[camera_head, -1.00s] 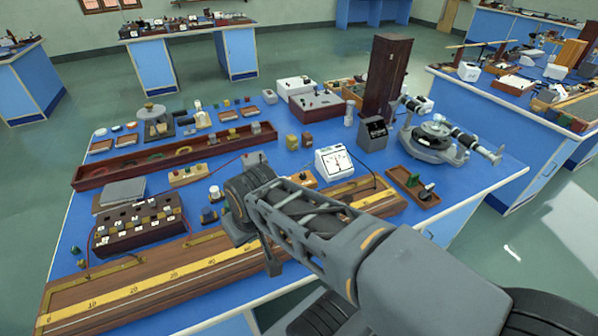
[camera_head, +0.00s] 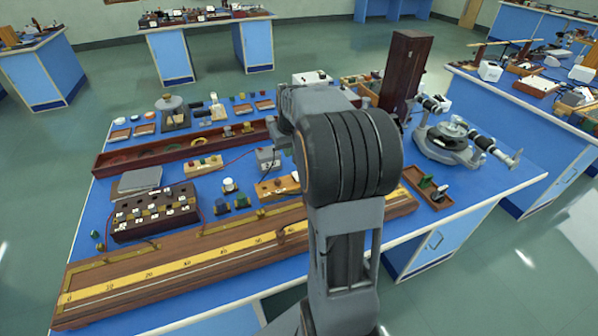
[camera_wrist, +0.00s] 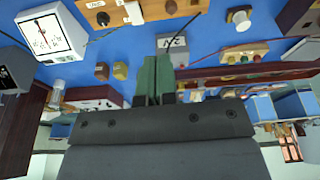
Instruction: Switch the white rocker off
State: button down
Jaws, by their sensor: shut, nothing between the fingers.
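I cannot make out a white rocker for certain in either view. A white-topped box with dark red sides (camera_wrist: 93,98) shows small controls at lower left in the wrist view, too small to tell apart. A pale box (camera_head: 310,78) shows at the back of the bench in the head view, partly behind my arm. My gripper (camera_wrist: 155,62) is shut and empty, its green fingers over the bench beside a small grey labelled box (camera_wrist: 175,45). That grey box also shows in the head view (camera_head: 267,158). My arm hides the fingers in the head view.
A white dial meter (camera_wrist: 46,36) is at upper left in the wrist view. A tall dark wooden block (camera_head: 405,72) and a spectrometer (camera_head: 452,142) stand at right. A long wooden scale board (camera_head: 180,268) lies along the front. A dark red tray (camera_head: 180,150) crosses the left side.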

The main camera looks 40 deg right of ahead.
jog(key=w+d+f, duration=0.2)
jog(key=d, duration=0.4)
jog(key=shift+d+m, duration=0.15)
jog(key=shift+m, duration=0.15)
jog(key=shift+f, duration=0.1)
jog(key=x, duration=0.4)
jog(key=p+x, duration=0.1)
jog(key=x, duration=0.3)
jog(key=s+x, duration=0.1)
jog(key=x, duration=0.3)
jog(key=shift+f+p, duration=0.1)
jog(key=shift+p, duration=0.2)
jog(key=shift+s+f, duration=0.15)
jog(key=shift+f, duration=0.8)
